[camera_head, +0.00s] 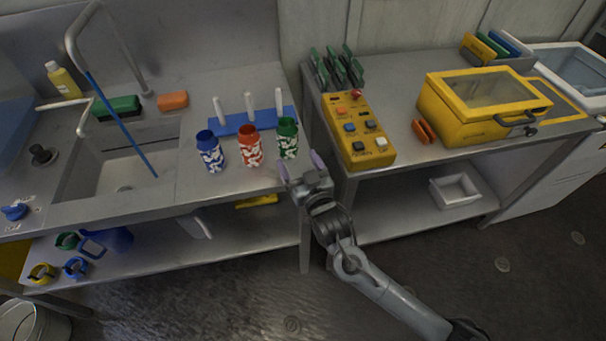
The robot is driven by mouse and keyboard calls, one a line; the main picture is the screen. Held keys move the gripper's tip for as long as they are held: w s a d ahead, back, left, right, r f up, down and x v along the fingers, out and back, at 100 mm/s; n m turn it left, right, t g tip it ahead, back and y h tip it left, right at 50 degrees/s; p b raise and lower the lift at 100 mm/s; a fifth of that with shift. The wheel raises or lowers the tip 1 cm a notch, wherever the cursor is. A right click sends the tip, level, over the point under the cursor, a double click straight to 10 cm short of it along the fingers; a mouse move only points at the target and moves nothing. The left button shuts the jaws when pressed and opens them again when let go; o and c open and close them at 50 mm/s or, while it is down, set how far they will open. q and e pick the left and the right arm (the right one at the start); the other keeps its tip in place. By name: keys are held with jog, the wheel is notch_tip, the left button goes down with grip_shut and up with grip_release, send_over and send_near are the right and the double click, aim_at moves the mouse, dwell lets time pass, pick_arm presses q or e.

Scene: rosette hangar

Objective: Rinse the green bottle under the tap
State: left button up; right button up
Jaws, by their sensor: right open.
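The green bottle (288,138) stands upright on the steel counter, at the right end of a row with a red bottle (249,147) and a blue bottle (210,152). It has a white pattern and an open-looking top. My right gripper (301,165) is open and empty, just in front of and slightly right of the green bottle. I cannot tell whether a finger touches it. The tap (83,119) curves over the sink (119,174) at the left. A blue stream or rod (121,124) slants down into the sink. My left gripper is out of view.
A blue rack with white pegs (238,124) stands behind the bottles. A green sponge (118,107) and an orange block (173,101) lie behind the sink. A yellow button panel (356,131) and yellow case (476,108) occupy the right table. A gap separates the tables.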

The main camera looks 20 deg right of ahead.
aim_at(291, 148)
jog(key=shift+w+f, duration=0.15)
jog(key=shift+w, duration=0.4)
jog(key=shift+w+d+r, duration=0.1)
jog(key=shift+w+r, duration=0.1)
jog(key=shift+w, duration=0.6)
jog(key=shift+w+b, duration=0.3)
jog(key=shift+w, duration=2)
jog(key=shift+d, duration=0.1)
jog(key=c, duration=1)
jog(key=shift+o, duration=0.2)
jog(key=shift+r, duration=0.1)
